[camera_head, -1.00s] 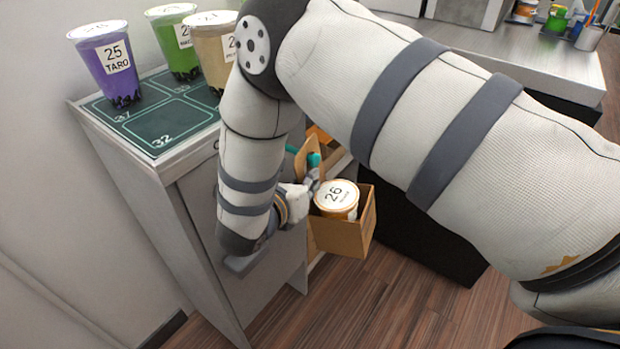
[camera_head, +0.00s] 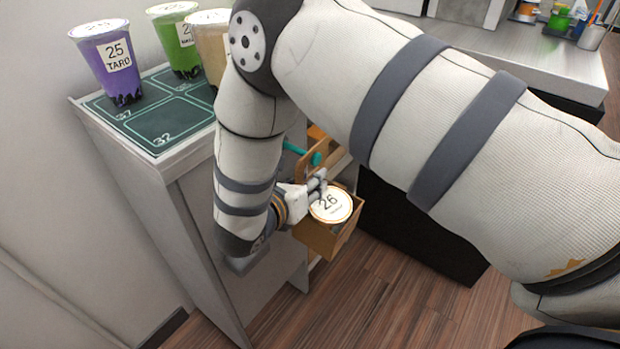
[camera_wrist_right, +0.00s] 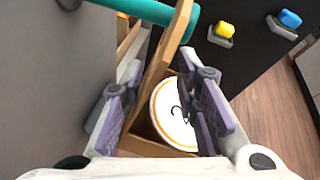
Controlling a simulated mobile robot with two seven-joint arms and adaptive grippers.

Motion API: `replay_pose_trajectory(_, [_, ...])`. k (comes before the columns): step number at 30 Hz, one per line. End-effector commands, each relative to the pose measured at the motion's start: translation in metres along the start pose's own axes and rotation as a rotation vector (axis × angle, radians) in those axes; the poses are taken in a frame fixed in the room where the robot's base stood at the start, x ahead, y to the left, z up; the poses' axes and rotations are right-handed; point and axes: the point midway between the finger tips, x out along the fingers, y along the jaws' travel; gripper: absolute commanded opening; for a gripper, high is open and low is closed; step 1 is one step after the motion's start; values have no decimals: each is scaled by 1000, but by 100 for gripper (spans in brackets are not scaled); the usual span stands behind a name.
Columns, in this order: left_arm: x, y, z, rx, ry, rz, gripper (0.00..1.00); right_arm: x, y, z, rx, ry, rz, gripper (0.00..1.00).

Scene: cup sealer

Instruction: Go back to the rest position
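My right gripper (camera_wrist_right: 165,112) is open in the right wrist view, with its purple-padded fingers apart. A brown carrier (camera_wrist_right: 168,65) has its upright panel running between the fingers. In the head view the carrier (camera_head: 325,240) is tilted, beside the grey cabinet. A cup with a white lid marked 26 (camera_head: 331,205) sits in it; its lid also shows in the right wrist view (camera_wrist_right: 172,115), partly behind the right finger. The head view shows the right gripper (camera_head: 318,187) close against the carrier and lid. Whether the fingers touch them is unclear. My left gripper is out of view.
A teal bar (camera_wrist_right: 150,10) crosses near the carrier's top. A purple cup marked 25 TARO (camera_head: 108,62), a green cup (camera_head: 176,42) and a tan cup (camera_head: 211,45) stand on the cabinet's numbered top (camera_head: 165,128). A counter (camera_head: 520,62) is behind my right arm.

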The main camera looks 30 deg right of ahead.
Motion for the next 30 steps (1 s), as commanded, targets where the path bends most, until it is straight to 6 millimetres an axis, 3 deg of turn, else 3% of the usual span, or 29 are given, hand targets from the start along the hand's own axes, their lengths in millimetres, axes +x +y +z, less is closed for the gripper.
replay_pose_trajectory(6, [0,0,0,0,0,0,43,-47,1,2,-1,-6,6,28])
replay_pose_trajectory(9, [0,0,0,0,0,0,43,-61,1,2,0,-5,4,28])
replay_pose_trajectory(14, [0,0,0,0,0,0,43,-68,0,1,1,-4,1,28])
replay_pose_trajectory(17, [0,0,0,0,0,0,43,-65,-7,-10,1,36,-18,28])
replay_pose_trajectory(20, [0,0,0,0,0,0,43,-58,-34,-50,15,186,-95,28])
replay_pose_trajectory(24, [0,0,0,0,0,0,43,-69,-103,-143,112,536,-316,28])
replay_pose_trajectory(26, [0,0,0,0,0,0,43,-88,-135,-184,201,701,-449,28])
replay_pose_trajectory(29, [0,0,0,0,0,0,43,-143,-184,-251,479,984,-765,28])
replay_pose_trajectory(30, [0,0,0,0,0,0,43,-168,-196,-273,658,1072,-922,28])
